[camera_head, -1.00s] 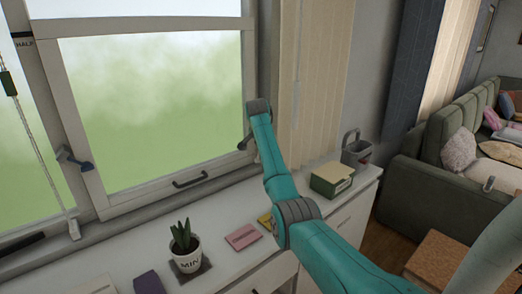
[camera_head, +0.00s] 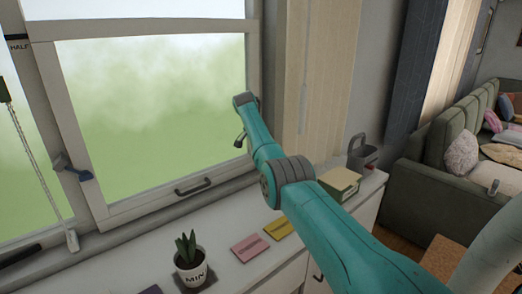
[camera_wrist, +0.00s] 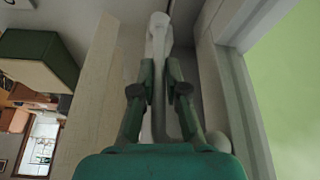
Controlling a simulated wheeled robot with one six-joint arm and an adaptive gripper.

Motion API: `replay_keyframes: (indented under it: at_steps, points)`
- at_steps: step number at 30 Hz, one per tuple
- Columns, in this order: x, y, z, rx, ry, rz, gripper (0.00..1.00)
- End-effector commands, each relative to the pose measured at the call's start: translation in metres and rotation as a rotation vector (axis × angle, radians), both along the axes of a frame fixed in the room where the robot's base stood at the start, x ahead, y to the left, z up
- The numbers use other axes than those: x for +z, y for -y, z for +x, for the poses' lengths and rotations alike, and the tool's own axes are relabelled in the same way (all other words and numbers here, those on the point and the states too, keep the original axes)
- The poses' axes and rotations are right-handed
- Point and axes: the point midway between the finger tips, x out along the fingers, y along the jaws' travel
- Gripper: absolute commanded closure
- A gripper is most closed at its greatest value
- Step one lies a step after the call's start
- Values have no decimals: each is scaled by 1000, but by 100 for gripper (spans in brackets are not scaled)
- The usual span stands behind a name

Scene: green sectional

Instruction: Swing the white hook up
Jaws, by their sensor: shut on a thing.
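The white hook (camera_wrist: 158,28) shows in the wrist view as a pale, curved bar. It runs down between the two green fingers of my gripper (camera_wrist: 160,88). The fingers are shut on it, and its lower part lies close above the green palm. In the head view my teal arm ends against the right side of the window frame and hides the hook and the fingers. A small grey lever-like piece shows just left of the wrist; I cannot tell what it belongs to.
The window (camera_head: 112,212) has a dark pull handle (camera_head: 193,187) and a blue-grey latch (camera_head: 72,169). Below, the white cabinet top (camera_head: 120,268) holds a potted plant (camera_head: 190,262), a pink card (camera_head: 250,248), a yellow card (camera_head: 279,228) and a green-sided box (camera_head: 340,183).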

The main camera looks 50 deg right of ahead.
Motion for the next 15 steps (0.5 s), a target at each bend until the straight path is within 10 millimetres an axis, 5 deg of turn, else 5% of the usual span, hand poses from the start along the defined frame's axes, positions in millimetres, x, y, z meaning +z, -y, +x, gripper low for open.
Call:
replay_keyframes:
  at_steps: [12,13,15]
  points:
    - [-3,-1,0,2,-4,4,100]
    - [-3,-1,0,2,-4,4,80]
    - [-3,-1,0,2,-4,4,62]
